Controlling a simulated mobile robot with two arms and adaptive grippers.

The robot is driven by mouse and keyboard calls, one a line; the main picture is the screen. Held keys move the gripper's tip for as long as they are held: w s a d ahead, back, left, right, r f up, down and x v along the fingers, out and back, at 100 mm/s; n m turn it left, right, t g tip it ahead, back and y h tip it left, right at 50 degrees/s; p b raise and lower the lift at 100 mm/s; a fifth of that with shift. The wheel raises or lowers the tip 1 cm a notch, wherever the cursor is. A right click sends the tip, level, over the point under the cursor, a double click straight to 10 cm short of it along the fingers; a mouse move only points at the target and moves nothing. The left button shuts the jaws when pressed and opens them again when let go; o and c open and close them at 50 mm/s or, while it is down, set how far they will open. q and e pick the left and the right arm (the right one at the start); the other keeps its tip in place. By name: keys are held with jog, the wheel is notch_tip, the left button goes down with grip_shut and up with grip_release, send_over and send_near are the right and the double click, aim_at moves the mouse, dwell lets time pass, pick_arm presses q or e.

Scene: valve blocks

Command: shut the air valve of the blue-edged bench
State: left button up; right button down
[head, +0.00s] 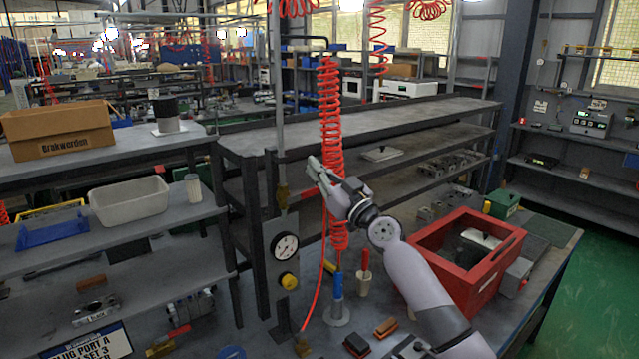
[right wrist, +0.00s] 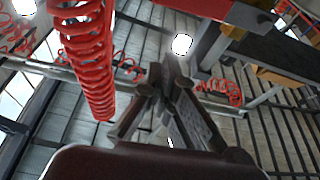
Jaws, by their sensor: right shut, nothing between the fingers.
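My right gripper (head: 317,168) is raised above the bench in the middle of the head view, in front of the red coiled hose (head: 330,110). Its fingers are shut and empty; they also show in the right wrist view (right wrist: 166,75). A brass valve (head: 282,196) sits on a vertical grey pipe just left of the gripper. A red lever (head: 311,194) reaches right from it, crosswise to the pipe. In the right wrist view the red lever (right wrist: 205,9) is at the top, apart from the fingers. No blue bench edge shows clearly. My left gripper is out of view.
A panel with a pressure gauge (head: 285,246) and a yellow knob (head: 289,281) is below the valve. A red crate (head: 465,262) stands on the bench at right. A blue-handled tool (head: 337,288) stands in a holder. A grey shelf rack (head: 350,125) is behind.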

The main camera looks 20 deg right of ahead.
aim_at(304, 196)
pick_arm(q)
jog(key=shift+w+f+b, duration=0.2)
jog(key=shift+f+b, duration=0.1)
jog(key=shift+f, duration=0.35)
pick_arm(e)
jog(key=f, duration=0.4)
jog(key=shift+s+d, duration=0.1)
jog(key=shift+d, duration=0.1)
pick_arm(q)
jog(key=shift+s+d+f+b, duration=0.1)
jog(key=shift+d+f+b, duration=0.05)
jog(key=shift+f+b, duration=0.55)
pick_arm(e)
jog(key=shift+f+m+h, duration=0.4)
jog(key=shift+f+m, duration=0.25)
jog(key=shift+m, duration=0.05)
